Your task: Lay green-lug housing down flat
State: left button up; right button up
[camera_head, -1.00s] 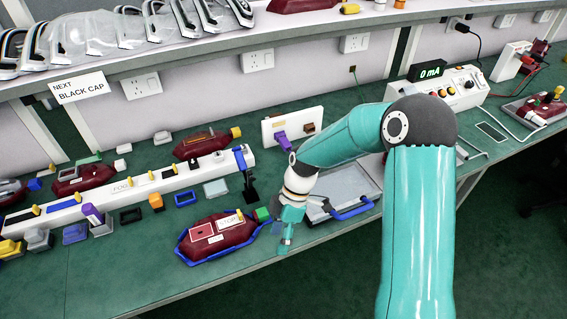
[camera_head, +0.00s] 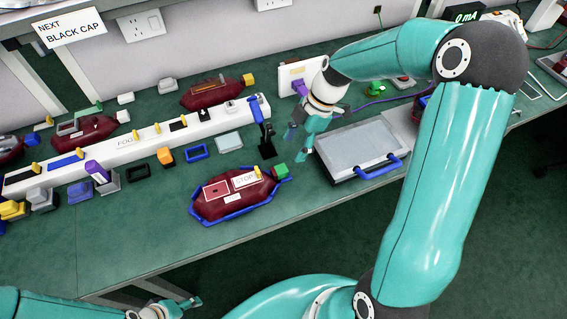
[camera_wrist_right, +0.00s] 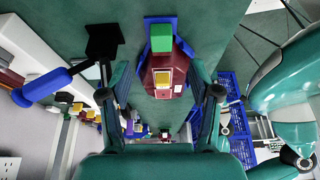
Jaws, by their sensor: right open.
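The green-lug housing (camera_head: 232,191) is a dark red body with a green block (camera_head: 278,170) at its right end and a "STOP" label on top. It lies face up in a blue frame (camera_head: 238,207) near the table's front edge. My right gripper (camera_head: 298,140) is open and empty, above and behind the green end, apart from it. In the right wrist view the housing (camera_wrist_right: 163,78) and green block show between the spread fingers. My left gripper (camera_head: 192,302) is low at the left, off the table's front; its jaw opening is too small to judge.
A black stand with a blue handle (camera_head: 257,110) stands close to the right gripper. A grey flat case (camera_head: 355,147) with a blue handle lies to the right. A long white rail (camera_head: 135,145) with small parts runs behind the housing.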

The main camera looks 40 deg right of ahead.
aim_at(283, 167)
jog(key=x, duration=0.8)
jog(key=shift+a+f, duration=0.2)
jog(key=shift+f, duration=0.15)
jog(key=shift+p, duration=0.3)
grip_shut()
